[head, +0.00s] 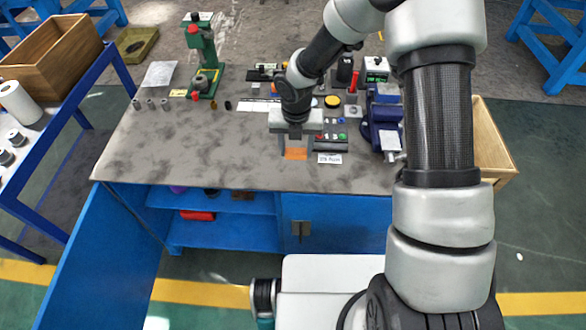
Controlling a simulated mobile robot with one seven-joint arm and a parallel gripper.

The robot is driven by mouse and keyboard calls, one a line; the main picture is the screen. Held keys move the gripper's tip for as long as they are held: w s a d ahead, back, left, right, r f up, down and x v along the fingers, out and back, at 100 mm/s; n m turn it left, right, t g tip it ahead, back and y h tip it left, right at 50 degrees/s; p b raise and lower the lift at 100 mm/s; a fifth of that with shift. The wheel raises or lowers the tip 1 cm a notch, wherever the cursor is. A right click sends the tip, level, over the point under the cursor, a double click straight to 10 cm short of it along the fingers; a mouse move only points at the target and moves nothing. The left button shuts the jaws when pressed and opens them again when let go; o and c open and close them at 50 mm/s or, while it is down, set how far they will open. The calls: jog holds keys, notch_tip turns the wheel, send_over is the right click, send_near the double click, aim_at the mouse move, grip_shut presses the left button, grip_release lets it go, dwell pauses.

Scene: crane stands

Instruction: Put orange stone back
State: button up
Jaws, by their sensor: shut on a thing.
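The orange stone (296,154) is a small flat orange block near the front edge of the grey workbench top (220,160). My gripper (296,148) reaches down over the bench with its fingers at the stone and is shut on it. The wide pale gripper body hides the fingers' upper part. I cannot tell whether the stone touches the bench top.
A dark holder (331,145) and white label (330,158) lie just right of the stone. A blue vise (383,125) stands further right, and a green press (203,55) at back left. The left front of the bench is clear.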

aim_at(296, 169)
jog(key=shift+w+f+b, duration=0.1)
jog(key=shift+f+b, duration=0.4)
jog(key=shift+f, duration=2.9)
jog(key=shift+f, duration=0.1)
jog(key=shift+f, duration=0.15)
jog(key=o, duration=1)
jog(key=shift+c, duration=0.2)
